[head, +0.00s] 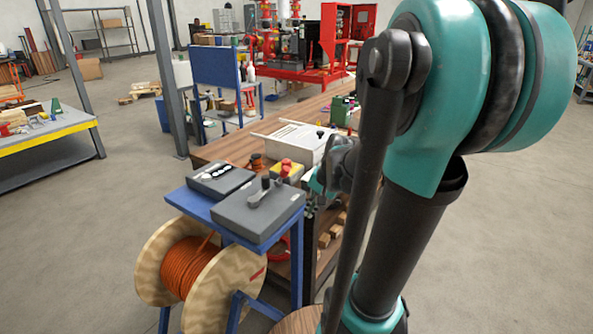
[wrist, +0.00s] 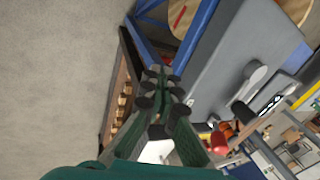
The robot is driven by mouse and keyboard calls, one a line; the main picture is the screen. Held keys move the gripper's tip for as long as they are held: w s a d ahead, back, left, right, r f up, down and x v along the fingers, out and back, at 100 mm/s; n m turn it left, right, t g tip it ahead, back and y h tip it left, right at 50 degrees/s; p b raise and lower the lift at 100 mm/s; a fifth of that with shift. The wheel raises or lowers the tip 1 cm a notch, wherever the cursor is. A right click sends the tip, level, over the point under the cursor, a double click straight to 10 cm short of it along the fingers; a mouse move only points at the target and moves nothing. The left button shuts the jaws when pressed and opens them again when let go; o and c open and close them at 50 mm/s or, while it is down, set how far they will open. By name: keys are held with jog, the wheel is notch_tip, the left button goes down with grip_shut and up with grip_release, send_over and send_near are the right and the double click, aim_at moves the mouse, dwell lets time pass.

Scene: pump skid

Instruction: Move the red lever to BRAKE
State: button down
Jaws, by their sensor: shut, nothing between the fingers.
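A grey control box (head: 262,222) stands on a blue stand. A grey lever (head: 257,196) with a black knob lies across its top, and another black knob stands beside it. The lever also shows in the wrist view (wrist: 251,82). I cannot make out a red lever for sure: a red knob (head: 286,166) shows just behind the box, at a yellow box, and a red part (wrist: 218,142) shows in the wrist view. No BRAKE marking is readable. My gripper (wrist: 161,76) is shut and empty, beside the grey box and apart from the lever. My arm hides part of the head view.
A second grey box (head: 220,178) with a row of small light parts sits on the blue stand (head: 205,210). A cable spool (head: 190,265) stands below. A wooden bench (head: 232,150) with a white tray (head: 298,142) runs behind.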

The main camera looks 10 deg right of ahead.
aim_at(282, 176)
jog(key=w+d+r+m+y, duration=0.2)
jog(key=w+d+r+m, duration=0.2)
jog(key=w, duration=0.4)
jog(key=w+d+r+m+t+y, duration=0.1)
jog(key=w+d+r+m+y, duration=0.1)
jog(key=w+d+r+m, duration=0.3)
jog(key=w+m, duration=0.1)
jog(key=w, duration=0.2)
jog(key=shift+w+d+r+y, duration=0.15)
jog(key=shift+r+y, duration=0.15)
jog(key=shift+r, duration=0.1)
jog(key=w+a+f, duration=0.3)
jog(key=a+f, duration=0.3)
jog(key=a, duration=0.3)
jog(key=shift+a, duration=0.2)
jog(key=shift+a, duration=0.1)
jog(key=shift+w+r+g, duration=0.1)
jog(key=shift+r+g, duration=0.05)
jog(key=shift+g, duration=0.25)
